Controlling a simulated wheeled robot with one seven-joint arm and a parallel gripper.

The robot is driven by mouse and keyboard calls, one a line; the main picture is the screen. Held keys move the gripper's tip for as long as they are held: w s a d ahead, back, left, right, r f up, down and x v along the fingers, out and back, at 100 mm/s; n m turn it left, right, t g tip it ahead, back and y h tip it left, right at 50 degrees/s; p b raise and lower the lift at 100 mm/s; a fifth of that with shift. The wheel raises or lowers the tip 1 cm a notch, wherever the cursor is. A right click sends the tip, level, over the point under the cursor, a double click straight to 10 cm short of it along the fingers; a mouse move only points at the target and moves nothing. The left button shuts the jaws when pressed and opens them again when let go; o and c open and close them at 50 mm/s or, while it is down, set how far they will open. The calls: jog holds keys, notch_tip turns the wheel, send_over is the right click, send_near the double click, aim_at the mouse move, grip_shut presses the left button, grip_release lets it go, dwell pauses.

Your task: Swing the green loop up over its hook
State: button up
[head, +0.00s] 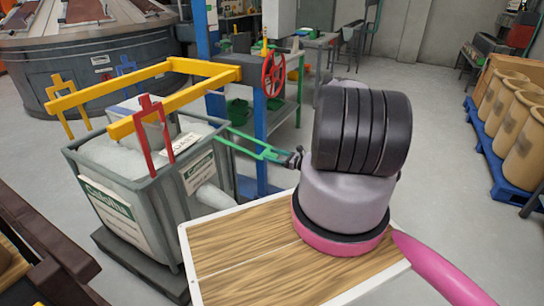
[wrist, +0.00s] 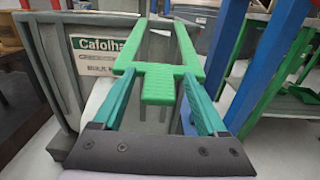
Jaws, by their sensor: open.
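The green loop (head: 240,141) sticks out from the right side of the grey bin toward my gripper in the head view. In the wrist view the green loop (wrist: 190,48) is a flat frame with two long arms, a crossbar and a short tab. My gripper (wrist: 158,76) is open. Its two teal fingers stand on either side of the tab, with gaps visible on both sides. In the head view my gripper (head: 278,156) is at the loop's near end, partly hidden by my arm. I cannot make out which part is the green loop's hook.
A blue post (head: 260,130) with a red handwheel (head: 274,75) stands behind the green loop. Open floor lies right.

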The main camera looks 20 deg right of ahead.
jog(key=shift+a, duration=0.1)
grip_shut()
dwell(1.4)
